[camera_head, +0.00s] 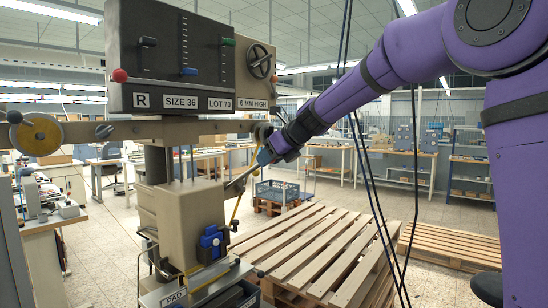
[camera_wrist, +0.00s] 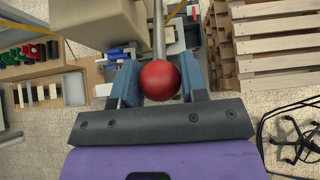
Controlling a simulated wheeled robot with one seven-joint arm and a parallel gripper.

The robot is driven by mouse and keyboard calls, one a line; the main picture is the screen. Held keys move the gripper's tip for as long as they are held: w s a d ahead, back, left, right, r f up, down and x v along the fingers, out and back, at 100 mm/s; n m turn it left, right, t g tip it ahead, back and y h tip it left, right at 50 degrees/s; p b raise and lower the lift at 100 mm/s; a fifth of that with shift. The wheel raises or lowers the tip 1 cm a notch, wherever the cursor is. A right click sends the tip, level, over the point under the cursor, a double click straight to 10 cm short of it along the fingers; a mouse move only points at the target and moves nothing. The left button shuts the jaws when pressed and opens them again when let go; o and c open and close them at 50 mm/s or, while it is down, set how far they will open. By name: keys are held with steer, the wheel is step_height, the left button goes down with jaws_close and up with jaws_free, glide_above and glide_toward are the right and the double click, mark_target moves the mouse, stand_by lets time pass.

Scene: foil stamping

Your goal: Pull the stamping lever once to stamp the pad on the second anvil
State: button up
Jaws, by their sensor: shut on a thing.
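The stamping machine (camera_head: 172,65) stands at the left, with a dark control box above a beige press body (camera_head: 185,215). Its metal lever (camera_head: 240,182) slants up and right from the body to my gripper (camera_head: 265,156). In the wrist view, the lever's red knob (camera_wrist: 160,82) sits between the two blue-grey fingers of my gripper (camera_wrist: 158,70), which are shut on it. The lever rod (camera_wrist: 159,32) runs from the knob toward the press body. A label reading PAD (camera_head: 175,299) shows at the bottom edge. I cannot make out the anvils or the pad on them.
Wooden pallets (camera_head: 320,250) lie on the floor right of the machine. A blue crate (camera_head: 277,190) stands behind them. Dark cables (camera_head: 365,180) hang in front of the pallets, close to my arm. A workbench with parts (camera_head: 50,215) is at the left.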

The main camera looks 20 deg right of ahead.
steer(key=shift+s+d+f, duration=0.2)
steer(key=shift+s+f, duration=0.05)
steer(key=shift+f, duration=0.3)
steer(key=shift+s+d+f, duration=0.15)
steer(key=shift+s+f, duration=0.05)
steer(key=shift+f, duration=0.3)
steer(key=f, duration=0.2)
steer(key=s, duration=0.1)
steer(key=shift+d+f, duration=0.35)
steer(key=shift+f, duration=0.05)
steer(key=shift+s+d+f, duration=0.15)
steer(key=shift+s+f, duration=0.05)
steer(key=shift+f, duration=0.55)
steer(key=shift+s+d+f, duration=0.15)
steer(key=shift+f, duration=0.55)
